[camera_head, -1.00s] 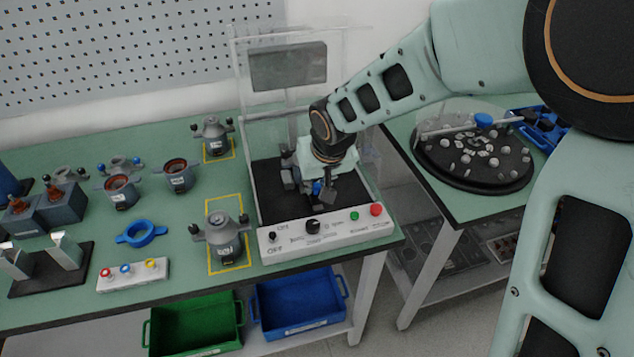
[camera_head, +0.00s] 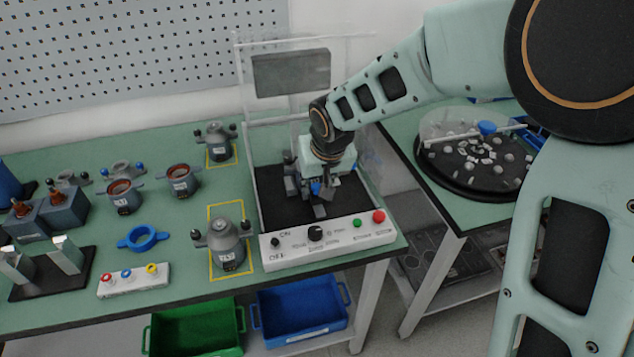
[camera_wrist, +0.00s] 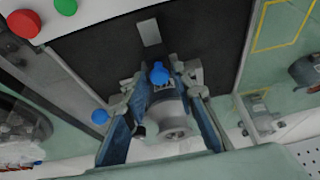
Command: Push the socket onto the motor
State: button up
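The test station (camera_head: 268,190) stands on the bench, with a black base and clear panels. My gripper (camera_head: 322,190) points down inside it, over the black base. In the wrist view, the two fingers of my gripper (camera_wrist: 160,80) are apart, on either side of a grey round part (camera_wrist: 172,110), which I take to be the motor. A blue knob (camera_wrist: 158,72) shows between the fingertips, and a second blue knob (camera_wrist: 100,116) lies outside the left finger. I cannot tell whether the fingers touch the grey part. The socket cannot be told apart from the grey parts around the fingers.
A control panel (camera_head: 345,236) with a red button runs along the station's front. A grey motor (camera_head: 225,246) stands left of the station in a yellow outline; another (camera_head: 215,142) stands behind it. Clear side panels are close around the gripper. A round black tray (camera_head: 455,185) is at the right.

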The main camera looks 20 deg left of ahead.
jog(key=p+v, duration=0.4)
jog(key=v, duration=0.2)
dwell(0.4)
dwell(0.3)
